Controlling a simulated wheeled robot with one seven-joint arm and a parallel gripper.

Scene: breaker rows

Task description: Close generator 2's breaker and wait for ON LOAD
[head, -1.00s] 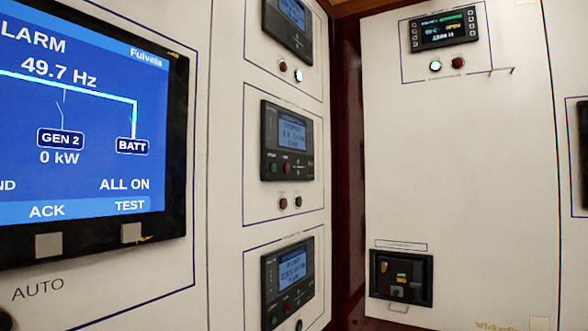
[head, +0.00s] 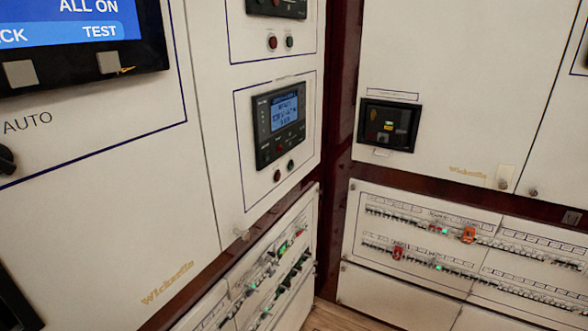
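A black breaker-like unit (head: 389,125) is set in the right-hand wall panel, with a small blank-looking label frame above it. I cannot read whether it is generator 2's breaker. A controller with a lit blue screen (head: 280,122) is on the angled panel, with a red and a green button below it; its text is too small to read. The large blue display (head: 70,25) shows only its lower edge, with "ALL ON" and "TEST". No ON LOAD text is readable. My gripper is not in view.
Rows of small breakers (head: 470,240) fill the low right panel, with green lights and red or orange pieces. More rows (head: 275,265) are on the low left panel. A dark rotary knob (head: 6,158) sits under "AUTO". Wooden floor (head: 335,318) shows at bottom.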

